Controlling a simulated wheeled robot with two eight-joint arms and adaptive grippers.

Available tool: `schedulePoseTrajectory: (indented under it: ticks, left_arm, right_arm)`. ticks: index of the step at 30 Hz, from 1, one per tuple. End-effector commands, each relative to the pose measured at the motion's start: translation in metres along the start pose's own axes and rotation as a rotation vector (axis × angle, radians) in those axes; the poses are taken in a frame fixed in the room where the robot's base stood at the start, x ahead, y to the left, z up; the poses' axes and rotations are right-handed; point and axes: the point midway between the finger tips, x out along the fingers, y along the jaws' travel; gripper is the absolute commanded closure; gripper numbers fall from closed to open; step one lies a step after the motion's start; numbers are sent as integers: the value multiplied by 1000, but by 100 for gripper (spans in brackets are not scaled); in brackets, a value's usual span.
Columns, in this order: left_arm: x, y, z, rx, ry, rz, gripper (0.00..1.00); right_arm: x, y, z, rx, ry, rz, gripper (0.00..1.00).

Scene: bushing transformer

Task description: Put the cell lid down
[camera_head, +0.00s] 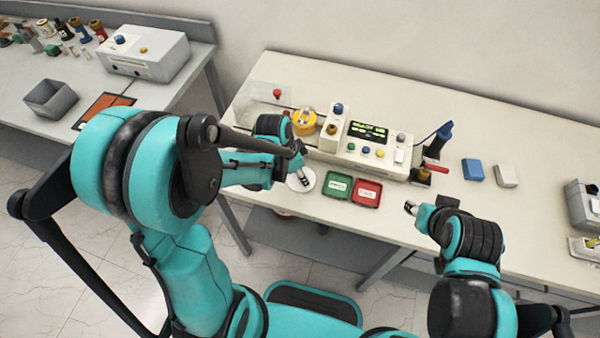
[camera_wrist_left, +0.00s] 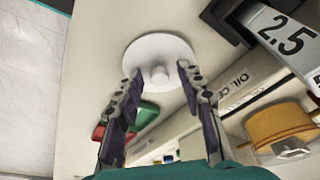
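The cell lid, a white disc with a small round knob (camera_wrist_left: 159,75), shows in the left wrist view and appears to lie flat on the table. In the head view its white disc (camera_head: 302,181) is near the front edge, left of the green tray. My left gripper (camera_wrist_left: 158,72) is open, with its fingers apart on either side of the knob and no visible contact. It also shows over the disc in the head view (camera_head: 303,178). My right gripper (camera_head: 411,208) is over the table's front edge; its fingers are too small to read.
A green tray (camera_head: 337,186) and a red tray (camera_head: 367,193) lie right of the lid. Behind them stands a white instrument (camera_head: 345,147) with a display, beside a yellow cylinder (camera_head: 304,122). Blue (camera_head: 473,170) and white (camera_head: 506,176) blocks lie farther right, with bare tabletop around them.

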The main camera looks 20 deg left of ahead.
Motion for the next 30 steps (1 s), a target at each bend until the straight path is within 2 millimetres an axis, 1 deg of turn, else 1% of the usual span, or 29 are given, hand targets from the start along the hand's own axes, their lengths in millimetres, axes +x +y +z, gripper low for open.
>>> schedulePoseTrajectory:
  ticks: [4, 7, 11, 15, 18, 21, 26, 30]
  left_arm:
    - [-2, 0, 0, 0, 0, 0, 62]
    - [-11, 0, -1, -1, 0, 0, 62]
    - [-36, 0, -1, -1, 0, 0, 62]
    - [-70, 0, -1, -2, 0, 0, 62]
    - [-90, 0, -1, -1, 0, 0, 62]
    - [-106, 0, -1, -2, 0, 0, 62]
    - [-121, 0, -1, -3, 0, -2, 62]
    - [-136, 5, 3, -67, 11, -41, 62]
  right_arm:
    - [-2, 0, -1, 0, 0, 0, 60]
    - [-6, 0, -4, 0, 0, 0, 60]
    - [-14, 0, -10, 0, 0, 0, 60]
    - [-23, 0, -17, 0, 0, 0, 60]
    - [-29, 0, -20, 0, 0, 0, 60]
    - [-33, 0, -23, 0, 0, 0, 60]
    - [-36, 0, -25, 0, 0, 0, 60]
    - [-36, 0, -26, 0, 0, 0, 60]
